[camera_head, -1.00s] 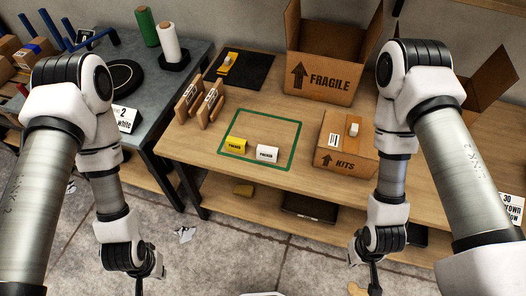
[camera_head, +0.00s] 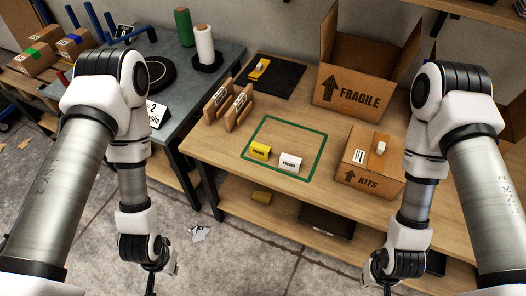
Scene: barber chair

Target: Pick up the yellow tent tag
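The yellow tent tag (camera_head: 260,151) stands on the wooden table inside a green square outline (camera_head: 318,152). A white tent tag (camera_head: 290,163) stands just to its right. My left gripper (camera_head: 150,284) hangs low at the left, in front of the table and well apart from the tags. My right gripper (camera_head: 387,287) hangs low at the right, also apart from them. Both grippers are small, dark and partly cut off at the bottom edge, so their fingers are not clear.
A KITS carton (camera_head: 368,165) stands right of the outline, with an open FRAGILE box (camera_head: 352,88) behind. Wooden holders (camera_head: 238,108) stand at the left, near a black mat (camera_head: 285,77) with a yellow item. A grey table (camera_head: 185,88) adjoins at the left.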

